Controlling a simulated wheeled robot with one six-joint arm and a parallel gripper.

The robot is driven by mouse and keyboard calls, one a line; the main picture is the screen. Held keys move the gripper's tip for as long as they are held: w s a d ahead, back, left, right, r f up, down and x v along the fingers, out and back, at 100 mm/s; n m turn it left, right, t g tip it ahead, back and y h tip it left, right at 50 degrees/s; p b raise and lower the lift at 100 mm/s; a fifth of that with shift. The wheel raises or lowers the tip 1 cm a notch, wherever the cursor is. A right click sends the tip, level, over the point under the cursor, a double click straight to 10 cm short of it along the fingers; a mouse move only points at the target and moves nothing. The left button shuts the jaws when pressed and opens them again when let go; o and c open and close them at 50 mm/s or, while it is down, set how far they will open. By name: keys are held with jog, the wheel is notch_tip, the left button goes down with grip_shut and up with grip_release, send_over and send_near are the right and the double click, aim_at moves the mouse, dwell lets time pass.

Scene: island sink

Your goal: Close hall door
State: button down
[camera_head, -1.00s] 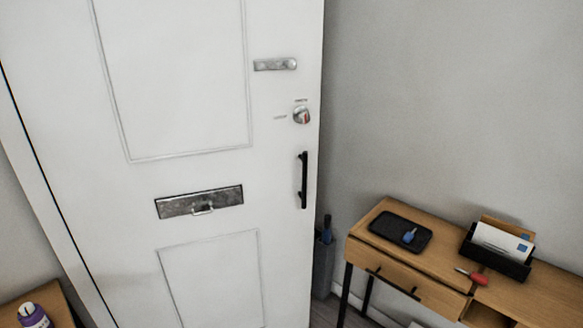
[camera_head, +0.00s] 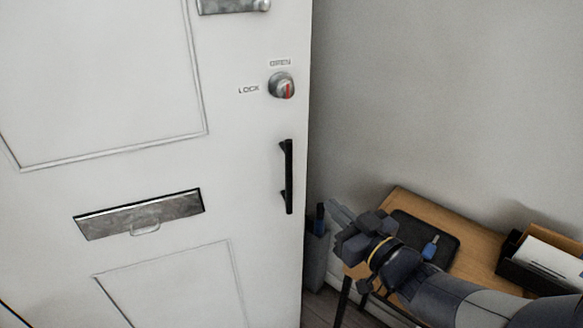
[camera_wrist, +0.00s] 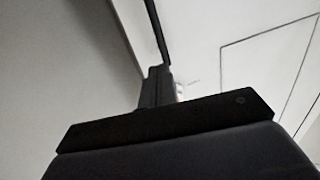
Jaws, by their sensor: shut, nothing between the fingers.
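The white hall door (camera_head: 150,170) fills the left and middle of the head view. It stands open, its free edge out from the grey wall. Its black bar handle (camera_head: 287,176) is near that edge, below a round lock knob (camera_head: 281,86) with a red mark. My gripper (camera_head: 336,212) is shut and empty, to the right of the handle and a little lower in the picture, apart from it. In the wrist view, my gripper (camera_wrist: 158,78) points toward the door (camera_wrist: 255,70), and the dark handle (camera_wrist: 157,28) appears just beyond the fingertips; contact cannot be told.
A wooden side table (camera_head: 465,240) stands at the right, partly behind my arm. It holds a black tray (camera_head: 440,232) with a blue-handled item and a letter holder (camera_head: 540,262). A grey bin (camera_head: 316,258) stands beside the door edge. The door has a metal letter slot (camera_head: 140,213).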

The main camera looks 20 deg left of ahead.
aim_at(291, 167)
jog(key=p+x, duration=0.1)
jog(key=x, duration=1.2)
jog(key=shift+w, duration=0.15)
jog(key=shift+a, duration=0.1)
